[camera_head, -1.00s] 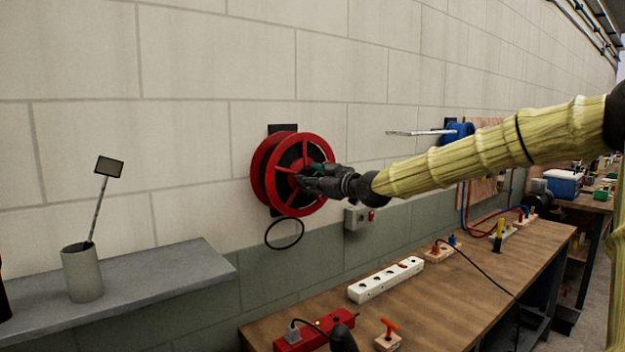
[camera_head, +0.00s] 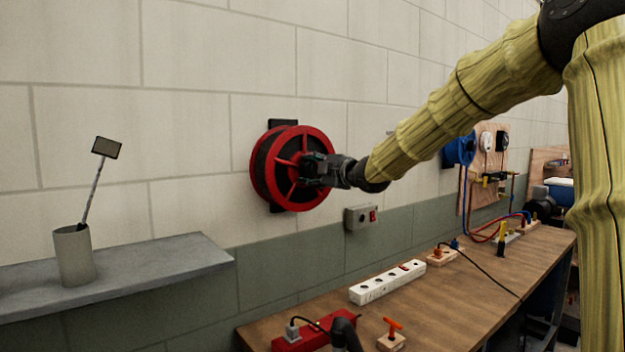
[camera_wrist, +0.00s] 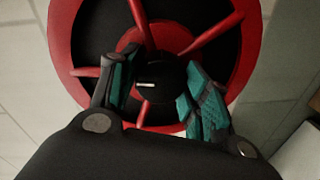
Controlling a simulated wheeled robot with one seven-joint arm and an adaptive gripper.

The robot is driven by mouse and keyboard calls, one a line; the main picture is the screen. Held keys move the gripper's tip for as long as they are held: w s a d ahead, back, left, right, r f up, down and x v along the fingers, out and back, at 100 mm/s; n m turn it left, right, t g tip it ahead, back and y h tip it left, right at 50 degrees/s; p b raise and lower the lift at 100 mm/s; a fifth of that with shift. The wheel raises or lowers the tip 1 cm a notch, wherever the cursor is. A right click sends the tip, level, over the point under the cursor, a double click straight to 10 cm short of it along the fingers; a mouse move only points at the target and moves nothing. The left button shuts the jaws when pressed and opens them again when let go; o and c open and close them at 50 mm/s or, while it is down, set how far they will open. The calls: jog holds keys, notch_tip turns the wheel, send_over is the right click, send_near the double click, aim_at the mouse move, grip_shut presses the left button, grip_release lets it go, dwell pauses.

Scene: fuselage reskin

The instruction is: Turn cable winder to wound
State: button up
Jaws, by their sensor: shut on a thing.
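The cable winder (camera_head: 270,172) is a red reel with spokes and a black drum, mounted on the wall. No loose cable loop hangs below it. My gripper (camera_head: 308,168) is at the right side of the winder's front face. In the wrist view, its teal-padded fingers (camera_wrist: 158,90) stand on both sides of a round black knob (camera_wrist: 152,78) in front of the red spokes. The gripper is shut on this knob. The finger contact points are partly hidden.
A switch box (camera_head: 361,218) is on the wall just below right of the winder. A grey shelf (camera_head: 150,262) with a cup (camera_head: 74,256) is at left. A workbench (camera_head: 440,285) holds a white power strip (camera_head: 387,283). A blue reel (camera_head: 460,149) hangs farther along the wall.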

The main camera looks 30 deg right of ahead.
jog(key=shift+n+b, duration=0.45)
jog(key=shift+n, duration=0.15)
jog(key=o, duration=1)
jog(key=shift+d+f, duration=0.1)
jog(key=s, duration=1.2)
jog(key=shift+d+r, duration=0.45)
